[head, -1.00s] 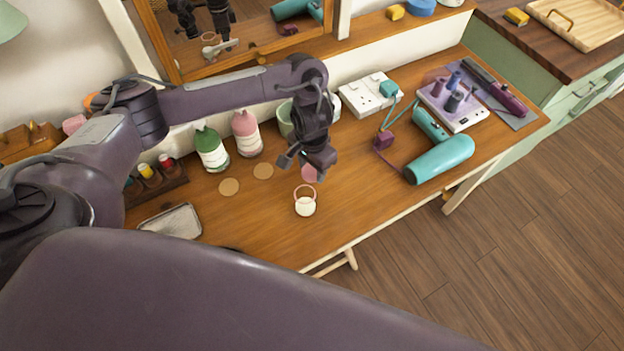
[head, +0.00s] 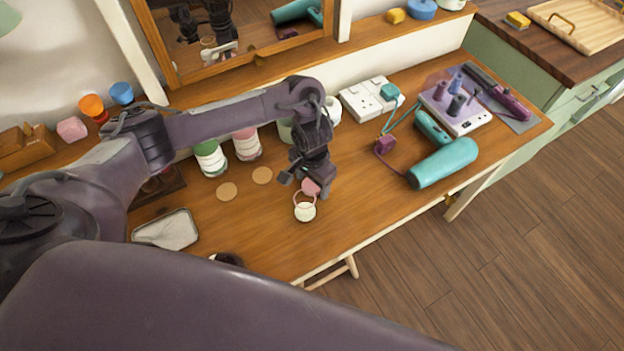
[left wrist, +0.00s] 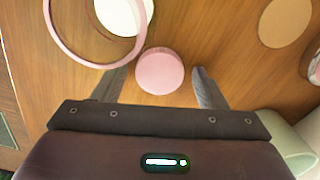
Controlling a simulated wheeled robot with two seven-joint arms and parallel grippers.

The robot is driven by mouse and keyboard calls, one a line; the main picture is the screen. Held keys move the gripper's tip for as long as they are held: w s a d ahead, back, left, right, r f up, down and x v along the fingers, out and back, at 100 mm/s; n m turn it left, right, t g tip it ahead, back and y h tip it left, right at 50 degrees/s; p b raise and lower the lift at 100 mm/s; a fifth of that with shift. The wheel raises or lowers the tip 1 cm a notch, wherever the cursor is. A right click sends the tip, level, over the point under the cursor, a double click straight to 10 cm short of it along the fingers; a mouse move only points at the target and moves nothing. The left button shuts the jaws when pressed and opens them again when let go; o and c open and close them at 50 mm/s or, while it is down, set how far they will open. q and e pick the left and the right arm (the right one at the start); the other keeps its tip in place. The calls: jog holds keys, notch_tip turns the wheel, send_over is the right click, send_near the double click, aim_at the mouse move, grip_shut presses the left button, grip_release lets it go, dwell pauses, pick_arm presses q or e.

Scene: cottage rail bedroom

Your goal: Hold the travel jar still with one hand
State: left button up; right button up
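A small white jar (head: 305,212) with a thin pink ring (head: 297,196) at its top stands near the front edge of the wooden desk. Both jar (left wrist: 122,12) and ring (left wrist: 58,45) are partly cut off at the top left of the left wrist view. My left gripper (head: 306,186) is open just behind the jar, pointing down. A round pink disc (head: 311,188) is beside the jar; in the left wrist view the disc (left wrist: 160,71) appears between the spread fingers, with gaps on both sides. I cannot tell their height difference. My right gripper is not in view.
Green (head: 210,158) and pink (head: 247,145) bottles stand behind my left arm, near two tan discs (head: 227,191) (head: 262,175). A metal tray (head: 167,230) lies at left. A teal hair dryer (head: 442,163) and white power strip (head: 368,100) are at right. Desk right of the jar is clear.

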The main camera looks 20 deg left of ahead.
aim_at(312, 184)
pick_arm(q)
notch_tip(312, 184, up, 12)
jog(key=p, duration=0.5)
jog(key=shift+r, duration=0.15)
jog(key=shift+s, duration=0.15)
